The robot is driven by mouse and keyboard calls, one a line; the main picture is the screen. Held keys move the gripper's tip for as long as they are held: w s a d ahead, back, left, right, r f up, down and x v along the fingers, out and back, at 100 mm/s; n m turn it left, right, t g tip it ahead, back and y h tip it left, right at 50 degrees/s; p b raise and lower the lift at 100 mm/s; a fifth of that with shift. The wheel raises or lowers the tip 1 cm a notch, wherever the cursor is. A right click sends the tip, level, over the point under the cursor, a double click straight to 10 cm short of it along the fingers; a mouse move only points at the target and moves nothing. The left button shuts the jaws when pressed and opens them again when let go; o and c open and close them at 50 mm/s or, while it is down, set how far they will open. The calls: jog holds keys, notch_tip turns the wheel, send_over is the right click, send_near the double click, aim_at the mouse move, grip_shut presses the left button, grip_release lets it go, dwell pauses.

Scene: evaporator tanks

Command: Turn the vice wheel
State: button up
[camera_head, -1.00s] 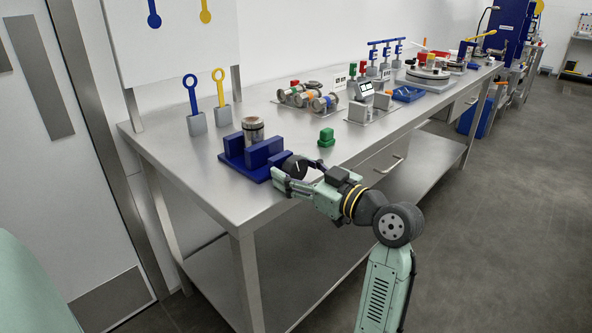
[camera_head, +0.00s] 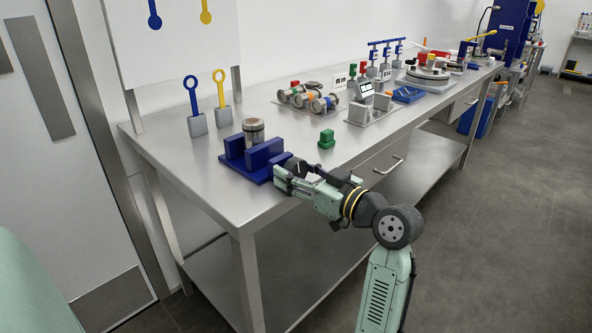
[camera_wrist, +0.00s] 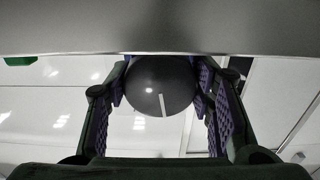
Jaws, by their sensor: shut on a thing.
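The vice wheel (camera_wrist: 158,84) is a dark round knob with a white line on its face, in the middle of the wrist view. The line runs nearly straight down there, tilted slightly. My gripper (camera_wrist: 160,100) has one padded finger on each side of the wheel and is shut on it. In the head view my gripper (camera_head: 286,178) is at the front of the blue vice (camera_head: 264,152) and hides most of the wheel. A metal cylinder (camera_head: 253,132) stands upright between the vice's jaws.
The vice stands near the front edge of the steel bench (camera_head: 215,190). A small green block (camera_head: 326,139) is just right of it. Blue (camera_head: 196,121) and yellow (camera_head: 222,114) ring-topped handles stand behind. Valves and other fixtures are farther along the bench.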

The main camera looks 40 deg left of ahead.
jog(key=shift+m+p, duration=1.15)
jog(key=shift+m, duration=1.05)
jog(key=o, duration=0.9)
jog(key=s+d, duration=0.1)
jog(key=d, duration=1.1)
jog(key=shift+c, duration=0.5)
